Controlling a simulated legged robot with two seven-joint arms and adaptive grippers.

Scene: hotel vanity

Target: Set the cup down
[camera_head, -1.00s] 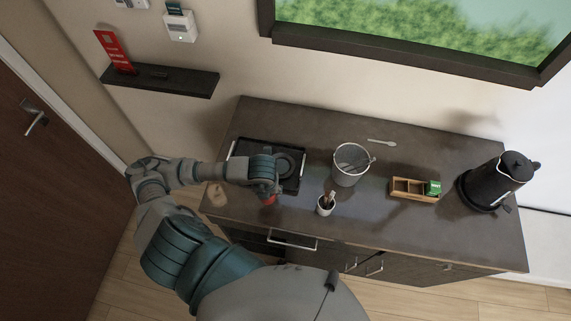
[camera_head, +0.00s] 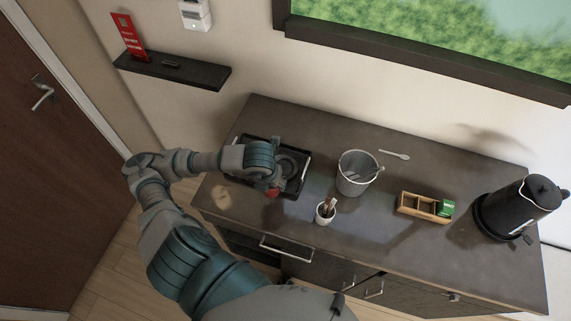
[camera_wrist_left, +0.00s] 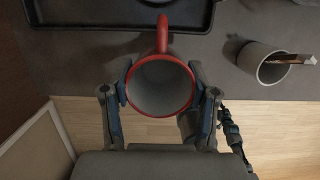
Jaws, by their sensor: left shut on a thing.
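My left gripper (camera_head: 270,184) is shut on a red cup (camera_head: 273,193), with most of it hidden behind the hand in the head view. In the left wrist view the fingers (camera_wrist_left: 160,88) grip both sides of the cup (camera_wrist_left: 160,62). Its red rim and pale, empty inside face the camera, and its handle points toward the black tray. The cup is at the front edge of the tray (camera_head: 301,178), which also shows in the left wrist view (camera_wrist_left: 90,22). I cannot tell whether its base touches anything. My right gripper is not in view.
A small pale cup holding sticks (camera_head: 325,212) stands to the right, near the counter's front edge. Beyond it are a grey bucket (camera_head: 350,183), a spoon (camera_head: 395,155), a wooden box (camera_head: 420,207) and a black kettle (camera_head: 515,208). The counter (camera_head: 370,245) has bare room between them.

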